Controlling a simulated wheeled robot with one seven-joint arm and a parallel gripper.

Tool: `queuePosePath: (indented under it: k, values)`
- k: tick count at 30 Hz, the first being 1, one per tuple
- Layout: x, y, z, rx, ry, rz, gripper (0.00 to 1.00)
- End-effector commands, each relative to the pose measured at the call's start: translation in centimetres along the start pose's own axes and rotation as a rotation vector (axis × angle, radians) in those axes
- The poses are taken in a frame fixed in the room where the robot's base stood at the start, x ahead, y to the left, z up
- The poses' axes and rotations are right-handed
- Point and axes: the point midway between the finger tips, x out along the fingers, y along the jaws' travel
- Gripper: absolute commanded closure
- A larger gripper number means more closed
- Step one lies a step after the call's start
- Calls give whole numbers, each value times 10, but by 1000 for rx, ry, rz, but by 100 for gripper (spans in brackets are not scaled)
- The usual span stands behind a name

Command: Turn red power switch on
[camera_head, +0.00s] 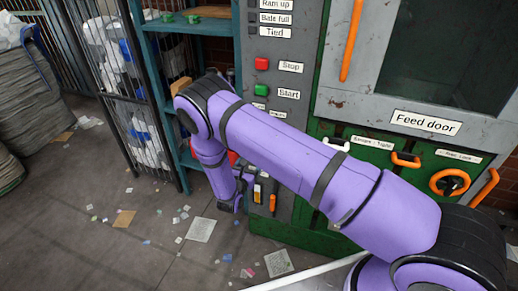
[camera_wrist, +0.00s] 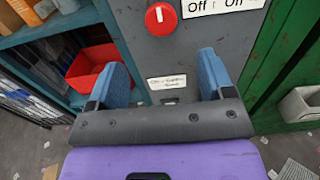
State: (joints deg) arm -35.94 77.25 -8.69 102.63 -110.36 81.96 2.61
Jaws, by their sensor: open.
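The red power switch (camera_wrist: 161,19) is a round red knob with a short white mark, on a grey panel at the top centre of the wrist view. The mark is roughly upright in the picture. In the head view my purple arm covers this part of the panel, and I cannot make out the knob there.
A red Stop button (camera_head: 261,64) and a green Start button (camera_head: 260,90) are higher on the panel. A blue shelf with a red bin (camera_wrist: 94,61) stands left of the panel. The green machine with the feed door (camera_head: 425,122) is right. Paper scraps litter the floor.

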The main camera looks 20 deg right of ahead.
Motion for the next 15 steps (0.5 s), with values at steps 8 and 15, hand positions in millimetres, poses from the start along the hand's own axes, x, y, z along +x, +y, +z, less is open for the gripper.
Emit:
queuePosePath:
  k: [8,15]
  values:
    - [41,-1,1,2,0,-5,25]
    - [81,-2,1,2,-1,-5,25]
